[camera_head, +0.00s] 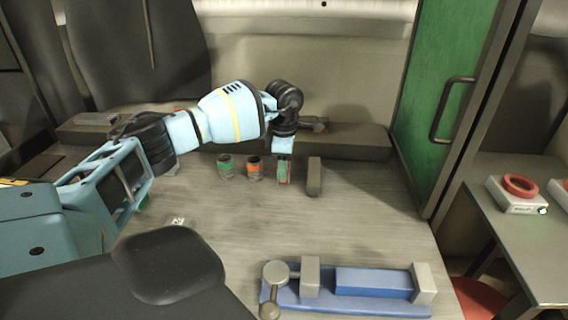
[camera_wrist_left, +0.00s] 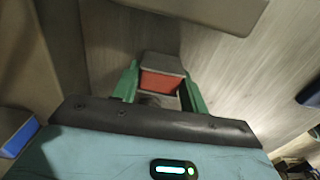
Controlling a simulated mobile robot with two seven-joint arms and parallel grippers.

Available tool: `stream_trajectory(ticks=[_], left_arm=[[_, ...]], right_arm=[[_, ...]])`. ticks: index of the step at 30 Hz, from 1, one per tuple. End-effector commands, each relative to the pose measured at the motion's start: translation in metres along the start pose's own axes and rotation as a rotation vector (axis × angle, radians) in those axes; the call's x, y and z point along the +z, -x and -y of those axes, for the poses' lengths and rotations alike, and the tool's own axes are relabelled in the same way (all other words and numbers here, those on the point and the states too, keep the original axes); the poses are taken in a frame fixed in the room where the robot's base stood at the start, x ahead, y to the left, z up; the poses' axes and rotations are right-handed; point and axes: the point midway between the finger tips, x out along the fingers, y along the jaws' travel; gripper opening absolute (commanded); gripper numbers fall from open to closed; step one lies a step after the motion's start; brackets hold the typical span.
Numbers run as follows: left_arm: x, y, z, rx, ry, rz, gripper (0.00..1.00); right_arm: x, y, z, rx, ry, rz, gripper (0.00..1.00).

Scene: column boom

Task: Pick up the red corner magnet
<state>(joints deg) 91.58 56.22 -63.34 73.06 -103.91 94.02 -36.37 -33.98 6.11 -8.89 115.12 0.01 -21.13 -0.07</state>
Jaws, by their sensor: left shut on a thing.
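My left gripper (camera_head: 283,168) points down over the grey worktop (camera_head: 205,222), toward its back edge. In the left wrist view its green fingers (camera_wrist_left: 160,88) stand on either side of a red block with a grey face (camera_wrist_left: 161,79), which looks like the red corner magnet. The gripper is shut on it. In the head view only a little red of the magnet (camera_head: 284,180) shows between the fingers. I cannot tell whether it touches the worktop. My right gripper is not in view.
A green-banded cylinder (camera_head: 225,167) and an orange-banded one (camera_head: 254,168) stand just left of the gripper. A grey upright block (camera_head: 314,177) is close on its right. A blue vise-like fixture (camera_head: 372,283) lies at the front. The middle worktop is clear.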

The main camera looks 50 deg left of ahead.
Motion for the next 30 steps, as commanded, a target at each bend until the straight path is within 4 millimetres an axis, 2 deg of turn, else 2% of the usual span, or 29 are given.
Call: stream_trajectory(ticks=[11, 19, 30], left_arm=[[0.001, 0.007, -0.001, 0.002, 0.0, 0.003, 0.11], [0.001, 0.039, 0.0, 0.002, 0.0, 0.004, 0.11], [-0.013, 0.041, 0.063, 0.001, -0.004, -0.001, 0.11]], right_arm=[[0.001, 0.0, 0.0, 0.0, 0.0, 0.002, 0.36], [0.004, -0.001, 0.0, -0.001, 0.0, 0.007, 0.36], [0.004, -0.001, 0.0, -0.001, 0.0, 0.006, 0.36]])
